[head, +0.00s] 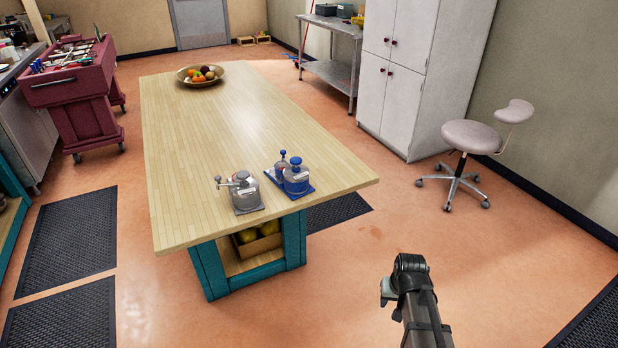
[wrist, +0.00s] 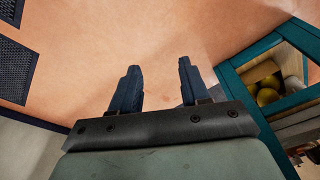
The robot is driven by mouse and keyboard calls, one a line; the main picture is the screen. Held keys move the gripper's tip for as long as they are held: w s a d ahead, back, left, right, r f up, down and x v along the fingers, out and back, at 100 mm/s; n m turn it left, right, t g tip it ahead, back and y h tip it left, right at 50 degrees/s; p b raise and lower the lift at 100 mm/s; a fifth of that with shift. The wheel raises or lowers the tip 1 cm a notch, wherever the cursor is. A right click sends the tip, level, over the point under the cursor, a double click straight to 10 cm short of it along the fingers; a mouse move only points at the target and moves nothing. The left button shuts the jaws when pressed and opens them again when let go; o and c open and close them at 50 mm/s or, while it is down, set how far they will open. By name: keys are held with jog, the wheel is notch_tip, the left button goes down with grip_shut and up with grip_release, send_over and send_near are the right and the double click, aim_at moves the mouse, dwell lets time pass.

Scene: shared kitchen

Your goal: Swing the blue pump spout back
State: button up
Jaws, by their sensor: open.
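A blue pump (head: 294,177) stands on a blue base near the front right edge of the wooden table. Blue parts show on its top, but the spout's exact direction is too small to tell. A grey pump (head: 243,190) stands just left of it, its spout pointing left. My gripper (wrist: 160,88) shows in the wrist view with its two dark fingers apart, open and empty, above the orange floor. In the head view my arm is right of the table's front end, well apart from both pumps, and the fingers are hard to make out there.
The table (head: 210,135) has a wide clear top, with a fruit bowl (head: 184,77) at its far end. A crate of yellow fruit (head: 262,246) sits on the lower shelf, also seen in the wrist view (wrist: 262,74). A stool (head: 470,137) and white cabinet (head: 385,95) stand right.

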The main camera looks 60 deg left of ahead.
jog(key=s+a+r+n+y, duration=0.1)
jog(key=s+a+r, duration=0.1)
jog(key=a+r, duration=0.5)
jog(key=s+a+r+n+y, duration=0.1)
jog(key=s+a+r, duration=0.2)
jog(key=a+r, duration=0.4)
notch_tip(320, 180, up, 32)
jog(key=n+y, duration=0.2)
jog(key=n, duration=0.2)
send_over(283, 151)
jog(key=d, duration=0.5)
jog(key=shift+n+g+h, duration=0.5)
jog(key=x, duration=0.9)
jog(key=d+x, duration=0.1)
jog(key=x, duration=0.4)
jog(key=shift+d+f, duration=0.1)
jog(key=shift+f, duration=0.2)
jog(key=shift+c, duration=0.2)
grip_shut()
